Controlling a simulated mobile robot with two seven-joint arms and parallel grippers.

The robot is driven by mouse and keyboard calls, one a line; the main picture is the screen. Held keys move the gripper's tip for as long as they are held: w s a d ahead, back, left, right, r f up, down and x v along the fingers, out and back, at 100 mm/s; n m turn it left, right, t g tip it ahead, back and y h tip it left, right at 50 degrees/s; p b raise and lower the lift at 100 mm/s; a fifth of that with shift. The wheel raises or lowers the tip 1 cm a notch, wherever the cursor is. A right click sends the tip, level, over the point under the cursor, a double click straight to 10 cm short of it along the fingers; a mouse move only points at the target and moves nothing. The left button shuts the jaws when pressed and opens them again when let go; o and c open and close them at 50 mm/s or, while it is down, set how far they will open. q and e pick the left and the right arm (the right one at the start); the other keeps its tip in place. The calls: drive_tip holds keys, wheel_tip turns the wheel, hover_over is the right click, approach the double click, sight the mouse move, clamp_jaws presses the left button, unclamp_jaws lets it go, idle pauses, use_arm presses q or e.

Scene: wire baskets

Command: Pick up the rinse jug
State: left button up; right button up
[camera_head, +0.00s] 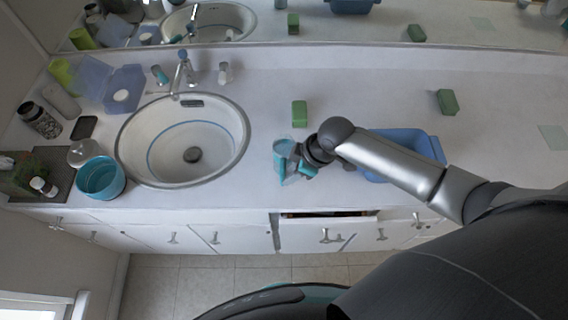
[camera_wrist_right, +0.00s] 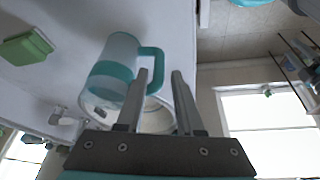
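The rinse jug (camera_head: 283,148) is translucent with a teal lower part and stands on the counter to the right of the sink. In the right wrist view the jug (camera_wrist_right: 118,62) shows its teal handle on the side toward my fingers. My right gripper (camera_head: 295,167) is right beside the jug, partly covering it in the head view. In the wrist view its two fingers (camera_wrist_right: 160,73) are apart, with the handle at the left fingertip. I cannot tell whether they touch. My left gripper is not in view.
A blue tub (camera_head: 432,147) sits under my right forearm. Green blocks (camera_head: 299,112) (camera_head: 447,102) lie behind on the counter. The round sink (camera_head: 135,118) and a teal pot (camera_head: 100,178) are at left. A drawer (camera_head: 325,232) below the counter's front edge looks slightly open.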

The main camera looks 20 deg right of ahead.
sight(284, 177)
drive_tip(key=shift+b+x, duration=0.4)
drive_tip(key=shift+x, duration=2.15)
drive_tip(key=shift+w, duration=0.1)
drive_tip(key=shift+d, duration=0.1)
clamp_jaws()
